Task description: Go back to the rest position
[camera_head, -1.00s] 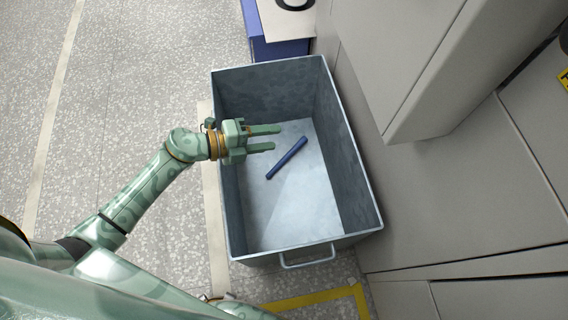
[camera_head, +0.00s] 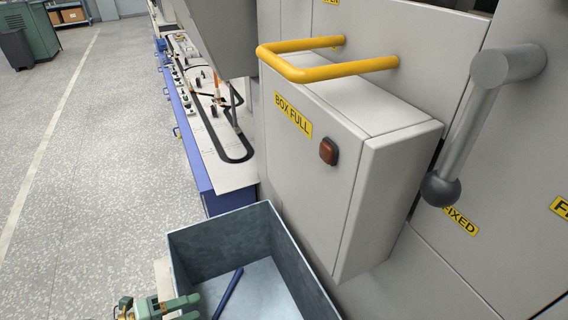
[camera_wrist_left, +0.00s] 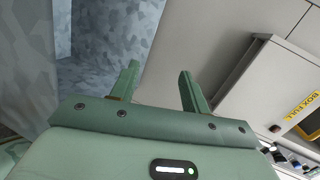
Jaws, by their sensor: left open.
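My left gripper (camera_head: 198,306) shows at the bottom of the head view, only partly in frame. It is green, open and empty, at the left wall of a grey metal bin (camera_head: 222,231). In the left wrist view its two fingers (camera_wrist_left: 158,72) stand apart with nothing between them. A dark blue rod (camera_head: 228,292) lies in the bin to the right of the fingertips, apart from them. My right gripper is in no view.
A grey cabinet box (camera_head: 318,165) labelled BOX FULL, with a yellow rail (camera_head: 300,66), stands right of the bin. A lever handle (camera_head: 478,120) sticks out farther right. A blue bench (camera_head: 203,170) lies behind the bin.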

